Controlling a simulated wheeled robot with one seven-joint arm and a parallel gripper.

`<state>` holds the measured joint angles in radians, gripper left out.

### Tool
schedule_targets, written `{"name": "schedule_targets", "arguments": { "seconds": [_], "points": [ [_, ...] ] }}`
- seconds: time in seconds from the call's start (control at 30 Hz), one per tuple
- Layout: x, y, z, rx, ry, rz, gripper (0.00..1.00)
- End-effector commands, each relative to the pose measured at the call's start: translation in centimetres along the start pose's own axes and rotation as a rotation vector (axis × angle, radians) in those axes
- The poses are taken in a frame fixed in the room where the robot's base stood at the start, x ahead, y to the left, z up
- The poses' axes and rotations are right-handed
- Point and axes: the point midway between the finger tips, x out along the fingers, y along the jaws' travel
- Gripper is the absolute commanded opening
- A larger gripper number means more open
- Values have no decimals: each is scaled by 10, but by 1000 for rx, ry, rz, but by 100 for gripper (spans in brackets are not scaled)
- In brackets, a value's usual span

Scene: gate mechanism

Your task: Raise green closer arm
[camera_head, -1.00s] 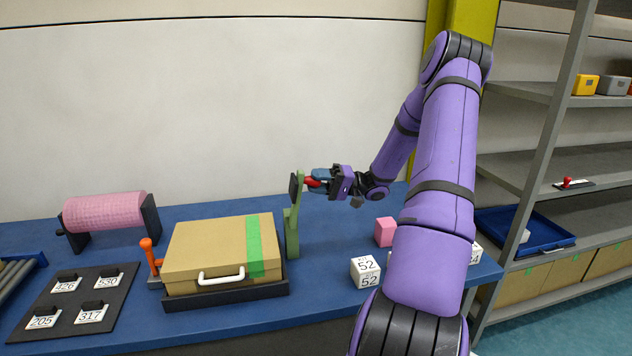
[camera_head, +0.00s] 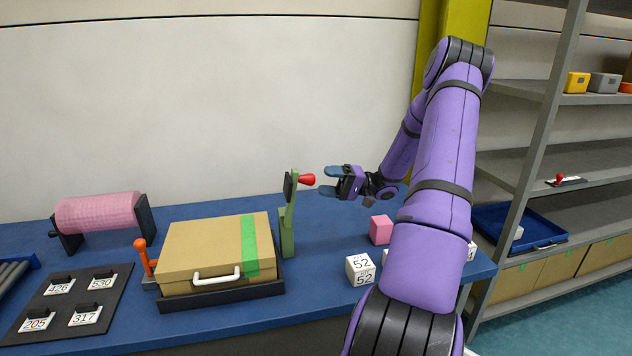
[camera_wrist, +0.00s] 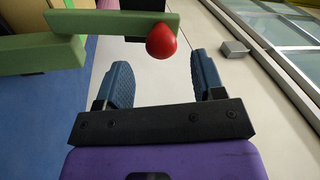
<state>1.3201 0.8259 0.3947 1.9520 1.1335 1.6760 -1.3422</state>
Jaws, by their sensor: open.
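The green closer arm (camera_head: 290,192) stands raised on its green post (camera_head: 287,237) beside the cardboard box, tilted slightly from upright. A red knob (camera_head: 307,180) sticks out of its upper part toward my gripper, and a dark block sits on its other side. My gripper (camera_head: 326,182) is open and empty, just right of the knob and apart from it. In the wrist view the red knob (camera_wrist: 161,41) lies beyond the blue fingertips, roughly between them. The green arm (camera_wrist: 120,24) crosses behind it.
A cardboard box (camera_head: 200,250) with green tape and a white handle sits left of the post, by an orange lever (camera_head: 143,254). A pink cube (camera_head: 381,229) and white numbered cubes (camera_head: 360,269) are on the blue table at right.

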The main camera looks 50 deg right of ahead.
Motion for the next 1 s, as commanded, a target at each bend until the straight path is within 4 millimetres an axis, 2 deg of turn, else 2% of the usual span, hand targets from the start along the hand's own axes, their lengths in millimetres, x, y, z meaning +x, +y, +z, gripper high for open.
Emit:
{"name": "schedule_targets", "arguments": {
  "seconds": [0.03,0.2,0.4,1.0],
  "points": [
    [-12,0,0,-1,3,2,62],
    [-39,1,0,-1,2,1,62],
    [-57,0,0,1,0,1,62],
    [-60,0,0,0,0,1,62]
  ]
}}
